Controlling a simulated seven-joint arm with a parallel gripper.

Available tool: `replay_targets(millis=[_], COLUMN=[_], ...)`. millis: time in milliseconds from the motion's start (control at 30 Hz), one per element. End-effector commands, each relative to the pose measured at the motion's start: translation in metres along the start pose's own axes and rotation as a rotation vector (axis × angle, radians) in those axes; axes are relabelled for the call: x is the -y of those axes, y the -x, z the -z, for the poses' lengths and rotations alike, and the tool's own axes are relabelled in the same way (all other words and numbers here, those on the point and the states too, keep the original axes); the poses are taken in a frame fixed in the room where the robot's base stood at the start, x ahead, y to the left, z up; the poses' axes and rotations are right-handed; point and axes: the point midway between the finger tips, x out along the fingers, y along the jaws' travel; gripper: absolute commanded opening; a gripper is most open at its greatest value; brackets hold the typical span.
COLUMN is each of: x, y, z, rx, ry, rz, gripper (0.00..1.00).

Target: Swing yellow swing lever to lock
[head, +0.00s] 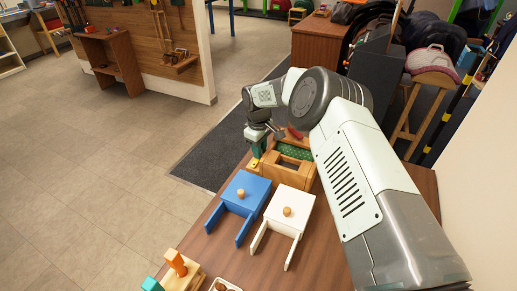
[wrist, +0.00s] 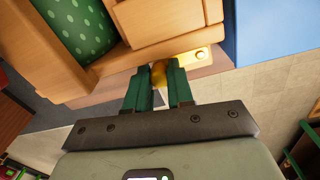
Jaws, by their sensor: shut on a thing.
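The yellow swing lever (wrist: 187,60) shows in the wrist view as a flat yellow bar with a round pivot head, beside the wooden fixture (wrist: 150,22). A rounded yellow part of it is between the green fingertips of my gripper (wrist: 158,88), which is shut on it. In the head view my gripper (head: 257,150) points down at the left end of the wooden fixture (head: 273,172), and a small bit of yellow (head: 254,162) shows below it. The fingers hide part of the lever. I cannot tell the lever's exact angle.
A green dotted pad (wrist: 78,28) lies in the wooden fixture. Small wooden blocks (head: 178,266) are at the near table edge. Open floor lies left of the table.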

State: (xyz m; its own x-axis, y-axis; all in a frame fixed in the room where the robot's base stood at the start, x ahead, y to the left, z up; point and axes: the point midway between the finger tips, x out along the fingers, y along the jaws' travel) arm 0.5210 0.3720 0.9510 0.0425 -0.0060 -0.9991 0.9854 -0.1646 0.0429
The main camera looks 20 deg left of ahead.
Motion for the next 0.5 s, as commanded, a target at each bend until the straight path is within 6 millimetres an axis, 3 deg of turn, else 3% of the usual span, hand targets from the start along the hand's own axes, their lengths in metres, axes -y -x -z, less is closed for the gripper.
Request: replay_targets(millis=[200, 233, 300, 400, 500], x=[-0.0008, -0.0008, -0.0008, -0.0006, -0.0005], y=[0.0001, 0.0001, 0.0001, 0.0001, 0.0001], z=[-0.0010, -0.0010, -0.0011, -0.0009, -0.0008], rx=[0.002, 0.002, 0.002, 0.002, 0.002], ry=[-0.007, -0.007, -0.007, -0.007, -0.006], rz=[-0.001, -0.001, -0.001, -0.001, -0.001], gripper=[0.00, 0.23, 0.34, 0.47, 0.47])
